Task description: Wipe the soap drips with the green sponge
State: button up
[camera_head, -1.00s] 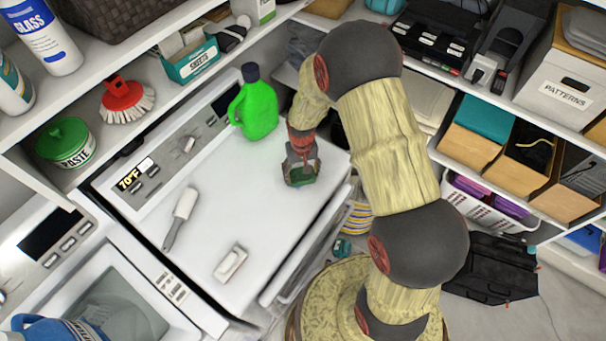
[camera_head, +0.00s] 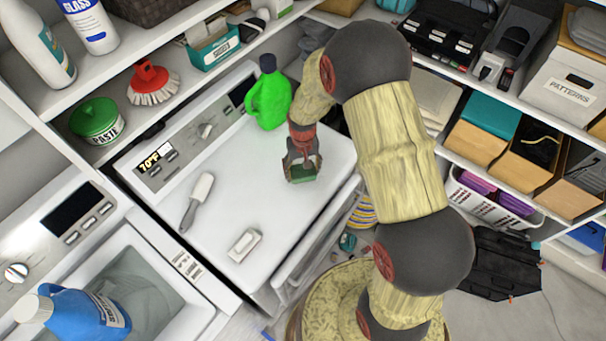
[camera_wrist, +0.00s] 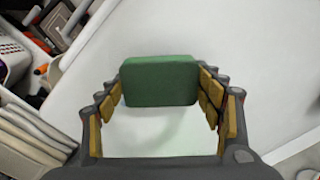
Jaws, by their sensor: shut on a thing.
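My gripper (camera_head: 301,168) is shut on the green sponge (camera_head: 303,179), low over the right side of the white machine top (camera_head: 245,180). In the wrist view the green sponge (camera_wrist: 160,81) sits between the two yellow-padded fingers of my gripper (camera_wrist: 160,92), with the white surface beyond it. I cannot tell whether the sponge touches the surface. A green jug (camera_head: 269,97) with a dark cap stands just behind and left of my gripper. No soap drips are clearly visible in either view.
A white-bladed brush or scraper (camera_head: 197,200) and a small white block-like item (camera_head: 244,245) lie on the machine top's left and front. Shelves hold a red brush (camera_head: 152,84) and a green tub (camera_head: 97,120). The middle of the top is clear.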

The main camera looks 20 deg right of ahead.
jog(key=shift+s+a+r+p, duration=0.1)
jog(key=shift+r+p, duration=1.15)
jog(key=shift+r, duration=1.35)
